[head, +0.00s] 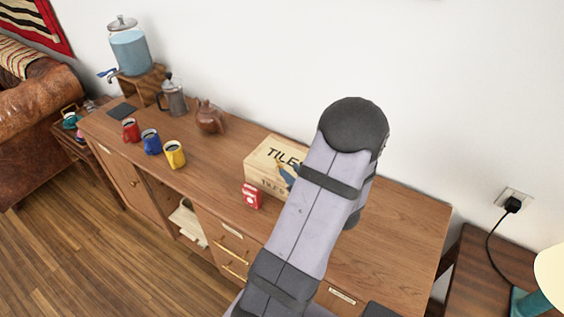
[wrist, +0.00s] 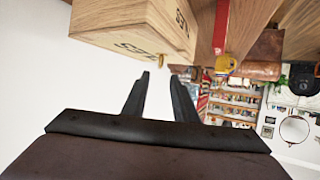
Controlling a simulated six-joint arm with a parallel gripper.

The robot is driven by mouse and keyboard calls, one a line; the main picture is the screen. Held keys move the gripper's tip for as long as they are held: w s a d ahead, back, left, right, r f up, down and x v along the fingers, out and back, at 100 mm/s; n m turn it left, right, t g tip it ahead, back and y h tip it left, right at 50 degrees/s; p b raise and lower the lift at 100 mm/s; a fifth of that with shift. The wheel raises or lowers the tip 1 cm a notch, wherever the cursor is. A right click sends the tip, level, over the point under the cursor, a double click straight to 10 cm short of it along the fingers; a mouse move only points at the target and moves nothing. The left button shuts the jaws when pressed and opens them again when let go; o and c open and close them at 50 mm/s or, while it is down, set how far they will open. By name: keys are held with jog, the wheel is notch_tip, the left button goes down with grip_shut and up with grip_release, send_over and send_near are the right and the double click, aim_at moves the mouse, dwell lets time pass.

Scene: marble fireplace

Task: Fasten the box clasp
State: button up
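The wooden tile box (head: 262,160), lettered "TILES", stands on the sideboard in the head view, its right part hidden behind my arm. In the wrist view the box (wrist: 125,22) is upside down at the top, and a small brass clasp (wrist: 162,60) shows at its edge. I cannot tell whether the clasp is fastened. My gripper (wrist: 160,76) is open, its two dark fingers apart and pointing at the clasp, with nothing seen between them. The fingers appear just short of the clasp. In the head view the gripper is hidden by my arm.
A red packet (head: 252,196) stands in front of the box. Red, blue and yellow mugs (head: 174,155), a brown teapot (head: 209,117) and a metal coffee pot (head: 173,97) stand left. A white wall (head: 270,60) is behind.

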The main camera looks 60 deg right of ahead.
aim_at(280, 163)
jog(key=shift+p+x, duration=1.05)
jog(key=shift+x, duration=2.65)
grip_shut()
